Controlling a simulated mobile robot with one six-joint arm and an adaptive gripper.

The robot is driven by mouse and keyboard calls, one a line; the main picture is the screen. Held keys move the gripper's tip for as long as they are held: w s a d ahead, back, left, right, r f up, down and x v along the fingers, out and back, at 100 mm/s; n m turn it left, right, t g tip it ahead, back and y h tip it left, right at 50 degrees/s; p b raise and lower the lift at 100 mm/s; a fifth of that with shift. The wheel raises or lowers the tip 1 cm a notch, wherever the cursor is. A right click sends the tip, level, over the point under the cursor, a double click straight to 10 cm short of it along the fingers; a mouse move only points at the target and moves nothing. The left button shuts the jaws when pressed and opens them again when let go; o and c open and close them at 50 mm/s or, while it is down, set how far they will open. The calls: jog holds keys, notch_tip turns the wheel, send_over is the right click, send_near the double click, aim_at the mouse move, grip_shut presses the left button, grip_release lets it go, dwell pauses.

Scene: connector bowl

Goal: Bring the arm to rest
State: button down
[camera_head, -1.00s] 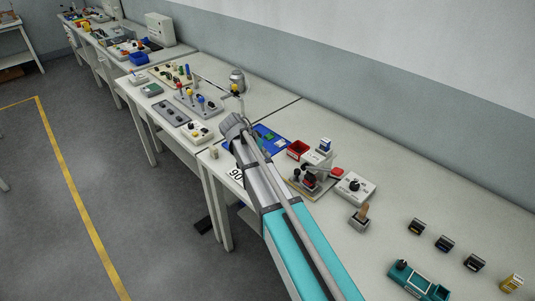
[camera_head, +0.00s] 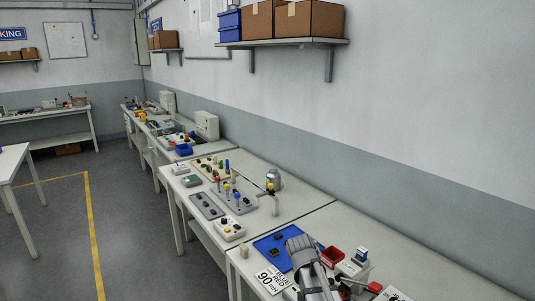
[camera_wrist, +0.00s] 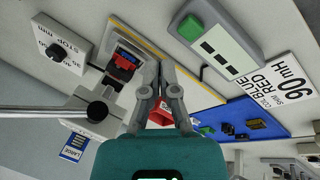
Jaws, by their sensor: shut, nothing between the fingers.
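My gripper (camera_wrist: 157,72) shows in the wrist view with its two grey fingers close together, shut and empty. It hangs above the workbench and appears to touch nothing. In the head view my grey arm section (camera_head: 308,268) shows at the bottom edge, over the bench near the blue tray (camera_head: 272,247); the fingers cannot be made out there. In the wrist view the blue tray (camera_wrist: 232,117), with small dark and green parts on it, lies right of the fingers.
A red bin (camera_head: 331,257) and a press-like device (camera_head: 353,268) stand close right of my arm. A label card (camera_head: 270,280) lies left. A shelf with cartons (camera_head: 290,42) is on the wall.

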jog(key=s+d+f+n+y, duration=0.1)
jog(key=s+n+y, duration=0.2)
jog(key=s, duration=0.8)
jog(key=shift+d+y, duration=0.25)
jog(key=shift+y, duration=0.05)
